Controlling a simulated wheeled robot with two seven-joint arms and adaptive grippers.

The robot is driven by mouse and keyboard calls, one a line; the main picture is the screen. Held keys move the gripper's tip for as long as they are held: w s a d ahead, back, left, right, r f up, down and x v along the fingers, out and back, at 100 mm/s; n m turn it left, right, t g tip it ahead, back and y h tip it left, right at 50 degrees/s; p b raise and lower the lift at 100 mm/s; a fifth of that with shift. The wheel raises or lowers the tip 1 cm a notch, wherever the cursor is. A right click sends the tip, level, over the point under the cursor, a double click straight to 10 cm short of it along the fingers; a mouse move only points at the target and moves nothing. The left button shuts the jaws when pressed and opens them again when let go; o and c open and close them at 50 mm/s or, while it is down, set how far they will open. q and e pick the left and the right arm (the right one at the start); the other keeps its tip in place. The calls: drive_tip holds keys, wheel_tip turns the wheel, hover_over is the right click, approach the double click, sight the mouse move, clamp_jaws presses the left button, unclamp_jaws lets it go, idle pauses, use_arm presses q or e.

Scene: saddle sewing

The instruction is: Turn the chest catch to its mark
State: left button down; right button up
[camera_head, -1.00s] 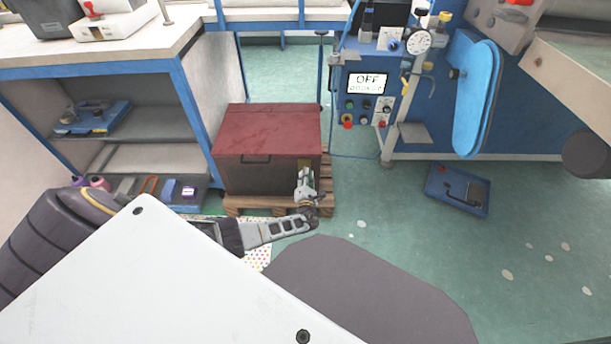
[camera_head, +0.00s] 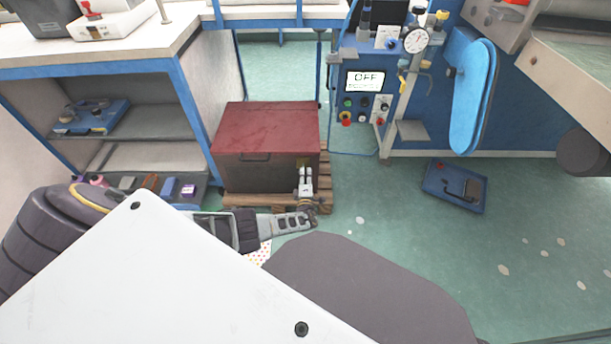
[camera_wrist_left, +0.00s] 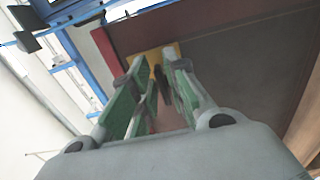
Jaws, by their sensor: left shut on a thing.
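The chest (camera_head: 255,172) has a red lid and a dark body and stands closed on a wooden pallet. Its catch has a yellow plate (camera_head: 303,161) on the front face near the right corner, and the plate also shows in the left wrist view (camera_wrist_left: 154,57). My left gripper (camera_head: 305,172) is at the catch, its fingers pointing at the chest. In the left wrist view its green-padded fingers (camera_wrist_left: 157,75) are shut on the dark catch piece (camera_wrist_left: 161,82) in front of the plate. The fingers hide part of the catch, and I cannot make out its mark. My right gripper is not in view.
The wooden pallet (camera_head: 240,199) sticks out under the chest. A blue-framed shelf bench (camera_head: 195,110) stands close on the left. A blue control panel (camera_head: 367,100) stands behind on the right. A blue tray (camera_head: 437,187) lies on the floor at right, with open floor around it.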

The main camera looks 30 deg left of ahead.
use_arm(q)
drive_tip(key=shift+f, duration=0.1)
idle(0.3)
drive_tip(key=c, duration=1.6)
unclamp_jaws()
drive_tip(key=shift+s+d, duration=0.1)
drive_tip(key=shift+s, duration=0.1)
drive_tip(key=v, duration=1.1)
drive_tip(key=shift+s+d, duration=0.15)
drive_tip(key=shift+s, duration=0.15)
